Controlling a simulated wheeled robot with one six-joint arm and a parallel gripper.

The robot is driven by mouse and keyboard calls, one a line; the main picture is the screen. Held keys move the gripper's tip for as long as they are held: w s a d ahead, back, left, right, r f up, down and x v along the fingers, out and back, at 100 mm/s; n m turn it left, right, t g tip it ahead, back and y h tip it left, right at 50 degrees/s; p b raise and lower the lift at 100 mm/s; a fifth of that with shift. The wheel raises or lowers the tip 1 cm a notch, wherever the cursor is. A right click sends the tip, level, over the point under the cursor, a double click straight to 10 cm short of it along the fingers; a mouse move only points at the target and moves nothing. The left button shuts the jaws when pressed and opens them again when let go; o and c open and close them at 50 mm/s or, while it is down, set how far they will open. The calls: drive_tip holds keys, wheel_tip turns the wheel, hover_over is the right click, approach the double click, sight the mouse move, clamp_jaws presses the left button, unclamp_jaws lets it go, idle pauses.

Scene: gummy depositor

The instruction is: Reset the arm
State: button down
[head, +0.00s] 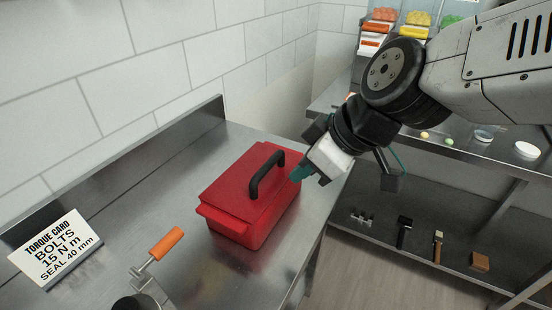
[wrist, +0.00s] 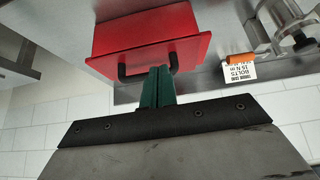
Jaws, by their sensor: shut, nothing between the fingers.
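My gripper (head: 299,174) is at the upper right of a red box (head: 250,200) in the head view, its teal fingertips close to the box's black handle (head: 266,172). In the wrist view the teal fingers (wrist: 157,88) are together with nothing between them. The red box (wrist: 150,36) and its black handle (wrist: 124,74) show just past the fingertips there. I cannot tell whether the fingers touch the handle. My arm reaches in from the upper right of the head view.
The box stands on a steel counter (head: 150,200). A torque card (head: 55,248) and an orange-handled crank (head: 165,243) are at the left and front. At the right, a shelf (head: 395,235) holds tools, including a brush (head: 437,246) and a brown block (head: 480,261).

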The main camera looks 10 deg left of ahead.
drive_tip(key=s+d+m+h, duration=0.3)
drive_tip(key=s+d+m, duration=0.2)
drive_tip(key=d, duration=0.9)
drive_tip(key=s+d+m+g+h, duration=0.1)
drive_tip(key=s+d+m+h, duration=0.2)
drive_tip(key=d, duration=1.1)
drive_tip(key=s+m, duration=0.3)
drive_tip(key=m, duration=0.3)
drive_tip(key=shift+d+r, duration=0.35)
